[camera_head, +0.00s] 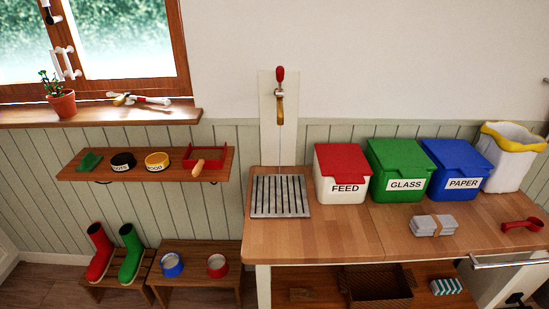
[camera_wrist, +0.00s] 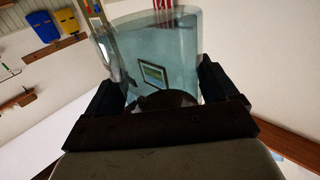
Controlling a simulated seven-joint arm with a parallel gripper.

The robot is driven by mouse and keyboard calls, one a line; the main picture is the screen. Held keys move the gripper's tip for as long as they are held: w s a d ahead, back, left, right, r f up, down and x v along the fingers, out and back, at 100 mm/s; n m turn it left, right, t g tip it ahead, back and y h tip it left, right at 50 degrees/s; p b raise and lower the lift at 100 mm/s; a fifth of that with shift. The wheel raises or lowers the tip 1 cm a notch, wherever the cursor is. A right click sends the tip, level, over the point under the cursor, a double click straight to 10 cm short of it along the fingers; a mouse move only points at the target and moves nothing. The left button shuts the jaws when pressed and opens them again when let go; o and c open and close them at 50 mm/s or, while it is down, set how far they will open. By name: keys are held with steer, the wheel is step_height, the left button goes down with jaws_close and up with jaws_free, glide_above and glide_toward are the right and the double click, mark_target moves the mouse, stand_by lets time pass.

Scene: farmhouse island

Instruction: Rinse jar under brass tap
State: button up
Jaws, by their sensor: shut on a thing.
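The brass tap (camera_head: 280,110) with a red handle is mounted on a pale upright board above the worktop. A thin pale line, perhaps water, runs from its spout down to the slatted metal drain grate (camera_head: 281,196). My gripper (camera_wrist: 160,88) is shut on a clear bluish glass jar (camera_wrist: 150,55) in the wrist view, with a dark finger on either side. The jar fills the space between the fingers. A picture frame and a dark round shape show through its glass; I cannot tell what is inside it. Neither jar nor gripper shows in the head view.
A grey cloth bundle (camera_head: 433,225) and red scoop (camera_head: 521,224) lie on the worktop (camera_head: 320,238). Its front left is clear.

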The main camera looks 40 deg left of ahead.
steer(key=shift+s+d, duration=0.1)
steer(key=s+d+r, duration=0.3)
steer(key=r, duration=0.1)
steer(key=shift+d, duration=0.4)
stand_by(0.3)
steer(key=shift+d, duration=0.1)
stand_by(1.1)
